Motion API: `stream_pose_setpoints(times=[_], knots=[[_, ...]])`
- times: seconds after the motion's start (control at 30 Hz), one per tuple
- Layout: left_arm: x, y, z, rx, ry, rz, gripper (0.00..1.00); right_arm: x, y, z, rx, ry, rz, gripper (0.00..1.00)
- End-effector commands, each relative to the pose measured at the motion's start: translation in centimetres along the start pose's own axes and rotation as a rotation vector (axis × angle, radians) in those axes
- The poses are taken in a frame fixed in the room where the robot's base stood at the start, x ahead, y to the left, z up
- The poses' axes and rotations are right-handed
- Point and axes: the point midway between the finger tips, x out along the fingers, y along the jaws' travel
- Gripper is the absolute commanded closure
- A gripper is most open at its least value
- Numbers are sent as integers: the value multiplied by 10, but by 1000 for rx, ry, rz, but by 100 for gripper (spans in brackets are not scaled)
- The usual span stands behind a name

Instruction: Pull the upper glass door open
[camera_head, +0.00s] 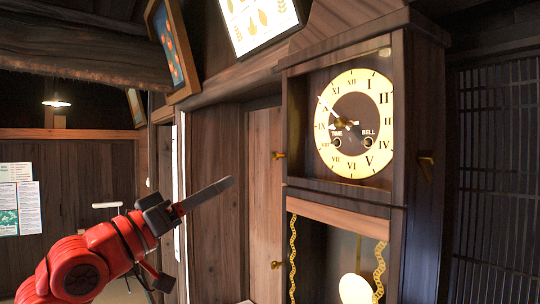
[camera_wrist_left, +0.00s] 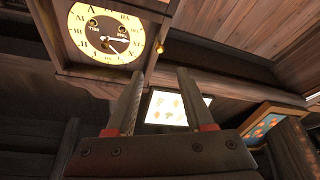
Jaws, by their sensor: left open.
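A tall wooden clock shows its round dial (camera_head: 355,122) behind the upper door (camera_head: 298,115), which looks shut. A small brass knob (camera_head: 279,155) sticks out at that door's left edge. In the left wrist view the dial (camera_wrist_left: 106,32) and the knob (camera_wrist_left: 160,47) are at the top. My left gripper (camera_head: 208,194) is left of the clock and below the knob, apart from it. In the left wrist view its two fingers (camera_wrist_left: 161,75) are spread with nothing between them. My right gripper is in neither view.
Below the dial, a lower compartment holds a pendulum (camera_head: 355,289) and chains, with another brass knob (camera_head: 276,265) at its left. Framed pictures (camera_head: 262,22) hang above. A wooden wall panel (camera_head: 215,200) stands behind my gripper. A slatted screen (camera_head: 498,170) is at the right.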

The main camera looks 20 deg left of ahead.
Motion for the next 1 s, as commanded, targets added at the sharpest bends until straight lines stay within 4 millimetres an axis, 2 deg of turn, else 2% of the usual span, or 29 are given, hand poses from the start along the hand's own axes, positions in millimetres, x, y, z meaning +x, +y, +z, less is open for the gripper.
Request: stream_pose_setpoints(times=[0.03, 0.3, 0.5, 0.7, 1.0], knots=[[15, 3, -2, -2, -4, 4, 47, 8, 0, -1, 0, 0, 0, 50], [81, 3, -3, -3, -4, 2, 47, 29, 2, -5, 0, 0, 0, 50], [118, 2, -3, -2, -1, 0, 47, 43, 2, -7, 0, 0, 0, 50], [135, 1, -3, 0, 4, 1, 47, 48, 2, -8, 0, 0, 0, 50], [138, 0, -2, 1, 4, 0, 47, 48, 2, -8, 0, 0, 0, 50]])
